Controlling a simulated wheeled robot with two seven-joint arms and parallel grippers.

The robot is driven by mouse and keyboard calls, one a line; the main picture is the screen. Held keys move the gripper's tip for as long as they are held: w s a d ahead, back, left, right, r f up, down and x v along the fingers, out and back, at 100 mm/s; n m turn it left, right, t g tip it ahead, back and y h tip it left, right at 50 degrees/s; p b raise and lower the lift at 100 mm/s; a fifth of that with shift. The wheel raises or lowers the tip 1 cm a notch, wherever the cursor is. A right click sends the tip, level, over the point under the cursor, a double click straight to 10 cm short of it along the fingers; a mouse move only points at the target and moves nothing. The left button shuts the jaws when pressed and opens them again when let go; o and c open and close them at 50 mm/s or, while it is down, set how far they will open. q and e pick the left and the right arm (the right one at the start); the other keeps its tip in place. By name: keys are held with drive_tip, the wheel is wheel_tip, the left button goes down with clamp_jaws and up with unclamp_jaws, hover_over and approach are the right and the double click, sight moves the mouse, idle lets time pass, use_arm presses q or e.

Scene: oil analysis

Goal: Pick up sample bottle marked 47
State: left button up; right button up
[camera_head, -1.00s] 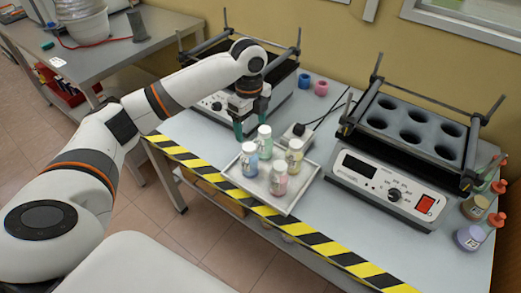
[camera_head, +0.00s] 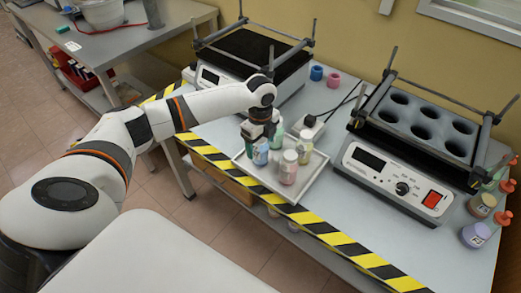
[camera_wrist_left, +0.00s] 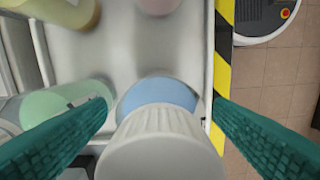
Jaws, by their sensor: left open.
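Four small white-capped bottles stand upright on a pale tray (camera_head: 313,171): blue (camera_head: 261,155), green (camera_head: 277,132), pink (camera_head: 288,172) and yellow (camera_head: 304,147). I cannot read a number 47 on any of them. My left gripper (camera_head: 259,140) is open over the blue bottle. In the left wrist view, its green fingers (camera_wrist_left: 163,140) are spread on either side of the blue bottle's white cap (camera_wrist_left: 160,148), and its blue body (camera_wrist_left: 158,94) shows beyond. The green bottle (camera_wrist_left: 68,103) is close beside the left finger there. My right gripper is out of view.
A block heater with round wells (camera_head: 420,115) stands right of the tray. Another device (camera_head: 250,60) stands behind my left wrist. Several small jars (camera_head: 474,236) sit at the right, and blue and pink pieces (camera_head: 316,73) at the back. Striped tape (camera_head: 305,217) marks the table's front edge.

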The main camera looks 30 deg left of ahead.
use_arm(q)
drive_tip(key=c, duration=1.2)
drive_tip(key=shift+r, duration=0.15)
